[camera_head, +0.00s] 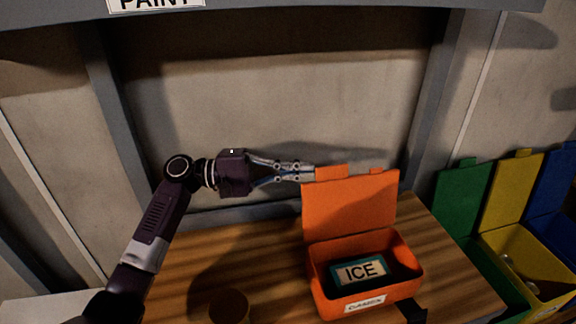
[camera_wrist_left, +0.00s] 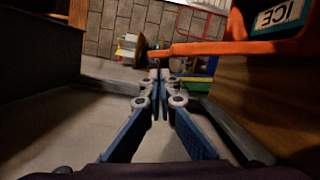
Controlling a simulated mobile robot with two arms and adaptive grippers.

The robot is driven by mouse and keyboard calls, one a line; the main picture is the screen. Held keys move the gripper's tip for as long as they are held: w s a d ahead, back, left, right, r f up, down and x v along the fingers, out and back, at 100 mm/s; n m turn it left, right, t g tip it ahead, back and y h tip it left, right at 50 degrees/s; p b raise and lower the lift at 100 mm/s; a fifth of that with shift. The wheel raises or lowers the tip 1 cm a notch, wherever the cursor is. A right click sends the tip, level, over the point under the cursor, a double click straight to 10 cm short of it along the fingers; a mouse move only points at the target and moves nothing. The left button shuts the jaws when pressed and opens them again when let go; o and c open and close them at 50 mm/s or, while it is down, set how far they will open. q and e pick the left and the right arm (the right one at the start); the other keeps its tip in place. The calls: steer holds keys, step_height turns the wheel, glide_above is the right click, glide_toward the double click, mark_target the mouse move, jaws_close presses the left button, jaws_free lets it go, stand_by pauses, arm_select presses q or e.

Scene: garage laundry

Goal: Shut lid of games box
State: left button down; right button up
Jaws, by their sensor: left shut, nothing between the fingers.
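The orange games box (camera_head: 367,300) stands on the wooden table with its lid (camera_head: 350,214) open and upright at the back. My right gripper is not in view.
The wooden table (camera_head: 265,270) is mostly clear left of the box. A round brown object (camera_head: 229,306) is at the front. Green (camera_head: 462,196), yellow (camera_head: 507,192) and blue (camera_head: 553,182) open-lidded bins stand to the right. A wall with grey posts is close behind.

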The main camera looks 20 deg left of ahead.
mark_target(324, 169)
arm_select(q)
steer(key=p+x, duration=0.1)
steer(key=x, duration=0.3)
steer(key=shift+d, duration=0.2)
steer(key=shift+w, duration=0.1)
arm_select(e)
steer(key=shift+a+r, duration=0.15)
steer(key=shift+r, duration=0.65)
